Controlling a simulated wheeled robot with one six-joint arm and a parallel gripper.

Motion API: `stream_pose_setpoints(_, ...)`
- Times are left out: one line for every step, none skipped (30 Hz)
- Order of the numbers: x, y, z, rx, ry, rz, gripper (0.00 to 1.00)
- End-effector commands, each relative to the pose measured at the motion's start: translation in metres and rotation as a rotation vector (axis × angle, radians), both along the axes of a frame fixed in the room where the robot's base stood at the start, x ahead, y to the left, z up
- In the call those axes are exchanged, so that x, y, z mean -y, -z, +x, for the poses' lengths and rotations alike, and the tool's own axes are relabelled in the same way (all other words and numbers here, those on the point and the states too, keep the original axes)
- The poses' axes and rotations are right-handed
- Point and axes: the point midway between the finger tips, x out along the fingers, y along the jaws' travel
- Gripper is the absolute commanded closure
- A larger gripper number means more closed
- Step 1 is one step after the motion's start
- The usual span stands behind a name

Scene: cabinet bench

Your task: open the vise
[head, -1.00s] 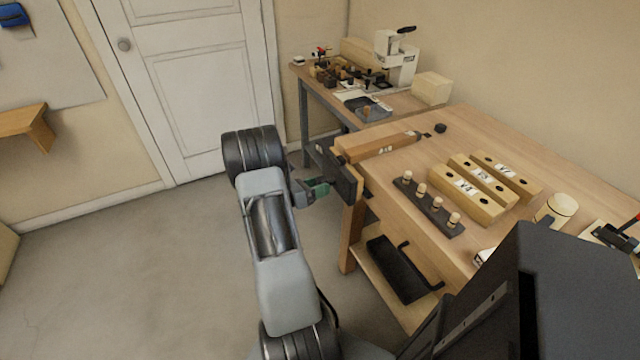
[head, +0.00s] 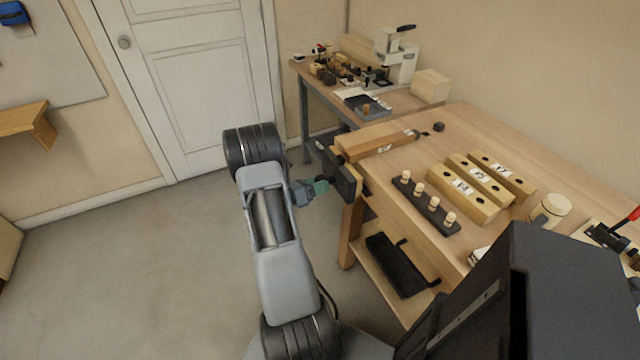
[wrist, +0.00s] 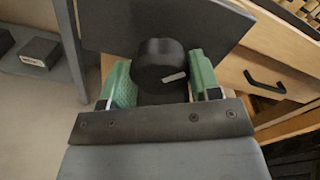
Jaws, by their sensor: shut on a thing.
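The vise (head: 343,175) is on the left end of the wooden workbench. Its dark front jaw plate also fills the upper part of the wrist view (wrist: 215,28). A dark round knob (wrist: 158,62) stands out in front of the plate, with a small light mark on it. My gripper (head: 322,186) is at the front of the vise. In the wrist view my gripper (wrist: 160,88) has its green fingers on both sides of the knob, shut on it. The gap behind the jaw plate is mostly hidden.
The workbench (head: 480,130) carries wooden blocks marked with labels (head: 462,194) and a dark rack of pegs (head: 430,208). Below is a shelf with a black tray (head: 395,265). A second table with a white press (head: 398,62) stands behind. The floor to the left is clear.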

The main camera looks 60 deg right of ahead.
Motion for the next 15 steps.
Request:
stream_pose_setpoints(0.0022, -0.0078, 0.0032, -0.011, -0.007, -0.001, 0.64)
stream_pose_setpoints(0.0020, -0.0076, 0.0032, -0.021, -0.007, 0.006, 0.64)
stream_pose_setpoints(0.0020, -0.0075, 0.0033, -0.035, -0.007, 0.016, 0.64)
stream_pose_setpoints(0.0020, -0.0076, 0.0034, -0.046, -0.007, 0.024, 0.64)
stream_pose_setpoints(0.0020, -0.0076, 0.0034, -0.056, -0.007, 0.032, 0.64)
stream_pose_setpoints(0.0019, -0.0077, 0.0035, -0.069, -0.007, 0.041, 0.64)
stream_pose_setpoints(0.0019, -0.0076, 0.0034, -0.079, -0.007, 0.049, 0.64)
stream_pose_setpoints(0.0019, -0.0074, 0.0035, -0.090, -0.007, 0.057, 0.64)
stream_pose_setpoints(0.0018, -0.0072, 0.0035, -0.103, -0.007, 0.066, 0.64)
stream_pose_setpoints(0.0018, -0.0071, 0.0036, -0.112, -0.007, 0.073, 0.64)
stream_pose_setpoints(0.0018, -0.0070, 0.0037, -0.122, -0.007, 0.081, 0.64)
stream_pose_setpoints(0.0019, -0.0070, 0.0037, -0.132, -0.007, 0.088, 0.64)
stream_pose_setpoints(0.0019, -0.0068, 0.0038, -0.140, -0.007, 0.094, 0.64)
stream_pose_setpoints(0.0018, -0.0066, 0.0038, -0.147, -0.007, 0.099, 0.64)
stream_pose_setpoints(0.0018, -0.0063, 0.0038, -0.154, -0.007, 0.104, 0.64)
